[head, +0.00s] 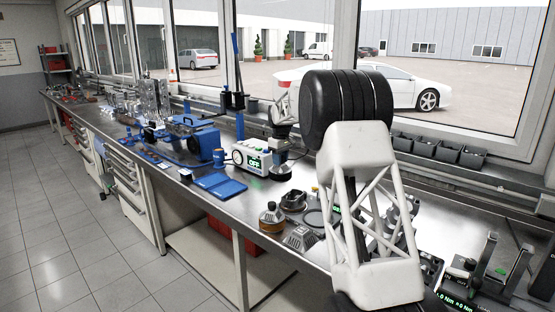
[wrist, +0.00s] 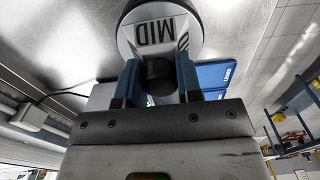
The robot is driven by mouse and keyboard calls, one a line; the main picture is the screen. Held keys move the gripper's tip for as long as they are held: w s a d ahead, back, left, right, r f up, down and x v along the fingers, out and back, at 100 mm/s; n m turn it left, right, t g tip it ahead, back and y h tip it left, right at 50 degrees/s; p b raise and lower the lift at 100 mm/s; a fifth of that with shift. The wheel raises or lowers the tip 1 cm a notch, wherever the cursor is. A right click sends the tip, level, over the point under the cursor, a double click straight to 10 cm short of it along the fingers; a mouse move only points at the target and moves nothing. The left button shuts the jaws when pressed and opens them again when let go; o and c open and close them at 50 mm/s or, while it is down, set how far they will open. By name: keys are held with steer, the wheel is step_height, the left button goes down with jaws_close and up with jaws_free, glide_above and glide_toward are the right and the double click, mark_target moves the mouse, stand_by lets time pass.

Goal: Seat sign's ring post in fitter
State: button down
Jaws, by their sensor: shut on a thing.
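In the wrist view my gripper (wrist: 159,82) has its two blue-grey fingers shut on a dark, round-ended piece (wrist: 160,72), apparently the sign's post. A pale plate marked MID (wrist: 154,34), its letters inverted, lies just beyond the fingertips inside a dark round rim (wrist: 190,12). I cannot tell whether plate and held piece are one part. In the head view my wrist end (head: 283,108) is above a dark round unit (head: 277,152) beside a white box with a green OFF display (head: 252,157). The fingers are not clear there. I cannot tell which thing is the fitter, nor whether the post touches it.
Several dark and orange parts (head: 272,218) sit in front on the steel bench. Black bins (head: 450,152) line the window side.

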steer(key=s+d, duration=0.6)
steer(key=s, duration=0.3)
steer(key=s+d+f, duration=0.1)
steer(key=s+d, duration=0.6)
steer(key=s, duration=0.3)
steer(key=shift+d+f, duration=0.1)
steer(key=shift+f, duration=0.2)
steer(key=shift+f, duration=2.15)
steer(key=shift+f, duration=0.95)
stand_by(2.3)
steer(key=c, duration=0.7)
jaws_free()
